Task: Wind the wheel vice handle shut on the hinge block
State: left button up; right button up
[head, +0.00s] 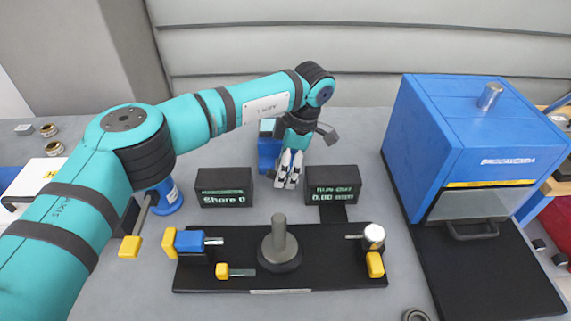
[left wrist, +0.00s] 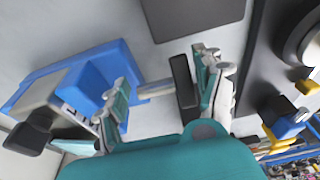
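The blue vice (head: 268,153) stands behind the display boxes, partly hidden by my left gripper (head: 288,180). In the left wrist view, the vice (left wrist: 95,80) lies to the left, and its grey screw shaft (left wrist: 155,89) runs to a dark wheel handle (left wrist: 184,88) seen nearly edge-on. My left gripper (left wrist: 165,85) is open, with one finger on each side of the shaft and handle; I cannot tell whether it touches them. A pale grey block (left wrist: 42,90) at the vice may be the hinge block, but I cannot tell for sure. My right gripper is out of view.
Two dark display boxes, left (head: 223,188) and right (head: 335,185), stand close to the gripper. A black base (head: 330,272) with clamps and a grey post (head: 279,240) lies in front. A large blue machine (head: 470,130) stands at the right.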

pick_arm(q)
jog(key=shift+o, duration=0.2)
jog(key=shift+d+r, duration=0.1)
jog(key=shift+r, duration=0.35)
jog(key=v, duration=1.1)
